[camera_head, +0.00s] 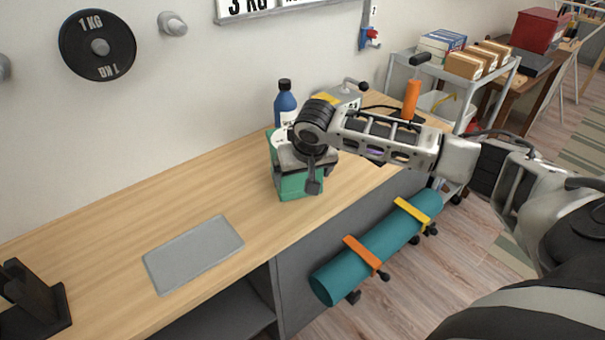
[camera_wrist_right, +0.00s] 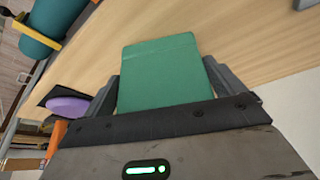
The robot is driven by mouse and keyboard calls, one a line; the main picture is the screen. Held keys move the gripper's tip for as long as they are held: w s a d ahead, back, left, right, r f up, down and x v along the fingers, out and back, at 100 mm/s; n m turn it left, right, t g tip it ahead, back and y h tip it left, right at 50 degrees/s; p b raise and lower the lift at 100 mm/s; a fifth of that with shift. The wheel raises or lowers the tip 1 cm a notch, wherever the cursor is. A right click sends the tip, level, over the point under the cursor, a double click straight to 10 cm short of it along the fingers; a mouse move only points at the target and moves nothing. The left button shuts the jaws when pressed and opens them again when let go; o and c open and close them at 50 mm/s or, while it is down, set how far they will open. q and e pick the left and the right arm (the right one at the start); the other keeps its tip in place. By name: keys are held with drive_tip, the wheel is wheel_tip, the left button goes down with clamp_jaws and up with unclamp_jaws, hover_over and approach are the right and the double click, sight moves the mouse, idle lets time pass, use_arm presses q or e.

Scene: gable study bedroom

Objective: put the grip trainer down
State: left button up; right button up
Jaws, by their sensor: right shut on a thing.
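My right gripper (camera_head: 308,172) reaches over the wooden worktop from the right, pointing down. It is shut on a green box-shaped thing (camera_head: 298,187), which shows between the two fingers in the right wrist view (camera_wrist_right: 160,75). I take this held thing as the grip trainer, though no handles or spring show on it. Its upper part is partly hidden by the gripper. Whether its underside touches the worktop I cannot tell. My left gripper is not in view.
A grey flat mat (camera_head: 193,254) lies left on the worktop (camera_head: 120,220). A blue bottle (camera_head: 286,104) stands behind the gripper. An orange upright thing (camera_head: 411,98) is to the right. A black stand (camera_head: 32,300) is at lower left. Worktop around the mat is bare.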

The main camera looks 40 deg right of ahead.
drive_tip(key=o, duration=0.8)
drive_tip(key=shift+f, duration=0.1)
drive_tip(key=shift+c, duration=0.2)
drive_tip(key=p+v, duration=0.1)
drive_tip(key=v, duration=1.1)
drive_tip(key=shift+p, duration=0.35)
drive_tip(key=s+a+f+n+y, duration=0.2)
drive_tip(key=s+a+f+n, duration=0.1)
drive_tip(key=s+a+f, duration=0.3)
drive_tip(key=s+a+f+n+y, duration=0.1)
drive_tip(key=s+a+f+n, duration=0.3)
drive_tip(key=a, duration=0.4)
drive_tip(key=s+d+f+m+h, duration=0.1)
drive_tip(key=s+f, duration=0.2)
drive_tip(key=s, duration=0.3)
drive_tip(key=s+d+f, duration=0.1)
drive_tip(key=s+f, duration=0.2)
drive_tip(key=s, duration=0.4)
drive_tip(key=w+a+f+t+y, duration=0.2)
drive_tip(key=w+a+t+y, duration=0.1)
drive_tip(key=w+a+t, duration=0.2)
drive_tip(key=shift+w+a+f+t, duration=0.15)
drive_tip(key=shift+w+a+t, duration=0.25)
drive_tip(key=shift+w+t, duration=0.35)
